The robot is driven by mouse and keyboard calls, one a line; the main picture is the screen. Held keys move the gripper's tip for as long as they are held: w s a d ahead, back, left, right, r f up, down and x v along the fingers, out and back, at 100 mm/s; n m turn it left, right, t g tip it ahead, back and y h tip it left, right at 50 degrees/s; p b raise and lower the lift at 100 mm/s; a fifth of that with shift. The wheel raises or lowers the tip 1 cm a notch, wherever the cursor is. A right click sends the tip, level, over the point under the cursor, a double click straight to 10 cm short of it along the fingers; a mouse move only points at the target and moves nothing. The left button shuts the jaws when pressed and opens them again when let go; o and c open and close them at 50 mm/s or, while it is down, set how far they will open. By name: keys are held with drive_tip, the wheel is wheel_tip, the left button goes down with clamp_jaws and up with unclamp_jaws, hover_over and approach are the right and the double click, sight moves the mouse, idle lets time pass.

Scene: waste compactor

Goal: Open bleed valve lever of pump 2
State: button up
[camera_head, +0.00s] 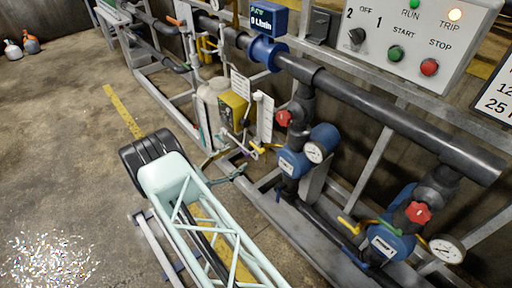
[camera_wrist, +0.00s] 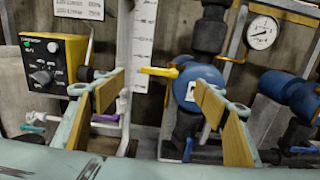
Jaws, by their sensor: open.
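My gripper (camera_wrist: 160,84) is open and empty, with tan pads on its two fingers. In the wrist view, a yellow lever (camera_wrist: 158,72) shows between the fingertips, pointing left from a blue pump (camera_wrist: 200,86); it appears beyond the fingers, with no visible contact. The head view shows a left blue pump (camera_head: 308,150) with a yellow lever (camera_head: 266,148) at its left, and a right blue pump (camera_head: 392,242) with another yellow lever (camera_head: 348,226). The pump labels are too small to read, so I cannot tell which is pump 2.
A yellow control box (camera_wrist: 48,62) stands left of the fingers. A pressure gauge (camera_wrist: 262,32) is at upper right. Red-handled valves (camera_head: 284,118) sit above the pumps, under a thick dark pipe (camera_head: 385,112). A switch panel (camera_head: 405,40) is above. Floor at left is mostly clear.

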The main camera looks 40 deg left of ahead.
sight(255, 147)
drive_tip(key=shift+b+x, duration=0.65)
drive_tip(key=shift+x, duration=5.75)
drive_tip(key=c, duration=1.2)
